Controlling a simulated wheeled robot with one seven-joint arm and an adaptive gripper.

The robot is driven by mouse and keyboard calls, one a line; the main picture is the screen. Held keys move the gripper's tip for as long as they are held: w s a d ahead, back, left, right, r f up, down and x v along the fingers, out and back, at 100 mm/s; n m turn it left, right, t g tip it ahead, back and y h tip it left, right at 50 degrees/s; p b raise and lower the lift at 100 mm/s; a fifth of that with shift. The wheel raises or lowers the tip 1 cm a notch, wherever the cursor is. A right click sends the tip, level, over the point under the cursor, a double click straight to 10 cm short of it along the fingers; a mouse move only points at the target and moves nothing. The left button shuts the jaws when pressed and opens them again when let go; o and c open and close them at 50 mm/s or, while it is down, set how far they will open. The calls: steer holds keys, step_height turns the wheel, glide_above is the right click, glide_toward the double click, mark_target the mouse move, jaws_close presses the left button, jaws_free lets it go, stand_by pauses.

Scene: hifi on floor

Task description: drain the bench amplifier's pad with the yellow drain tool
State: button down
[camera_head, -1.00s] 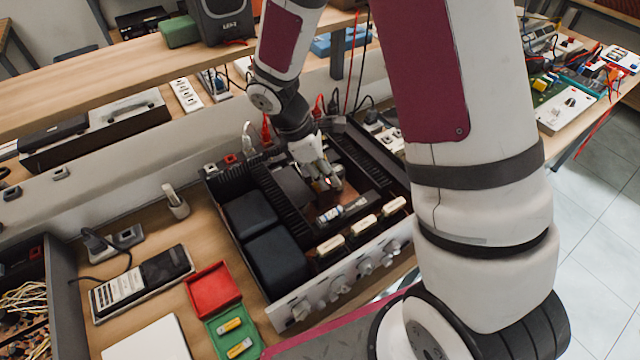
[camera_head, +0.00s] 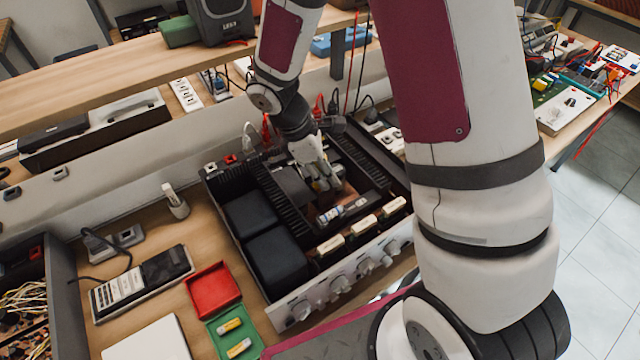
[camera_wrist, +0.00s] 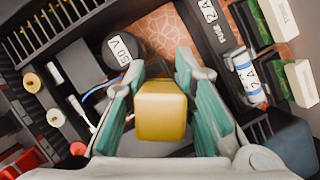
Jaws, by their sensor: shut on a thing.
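My gripper (camera_head: 325,178) is inside the open chassis of the bench amplifier (camera_head: 335,290). In the wrist view its teal fingers (camera_wrist: 162,85) are shut on the yellow drain tool (camera_wrist: 161,112), which shows as a yellow block between them. The tool's tip is hidden behind the block. Beyond it lies a copper-coloured board (camera_wrist: 163,30) with a pale pattern. A dark round capacitor marked 50V (camera_wrist: 120,50) stands at the left of the fingers. I cannot make out the pad, nor whether the tool touches anything.
A black fuse holder marked 2A (camera_wrist: 208,30) and a blue-and-white cylinder (camera_wrist: 247,75) sit right of the fingers. Dark finned walls flank the chassis. A red tray (camera_head: 212,289), a green tray (camera_head: 222,345) with yellow parts, and a meter (camera_head: 140,283) lie left of the amplifier.

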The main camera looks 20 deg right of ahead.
steer(key=shift+r+p, duration=1.95)
steer(key=shift+r, duration=2.05)
steer(key=shift+f+m, duration=0.1)
steer(key=shift+m, duration=0.2)
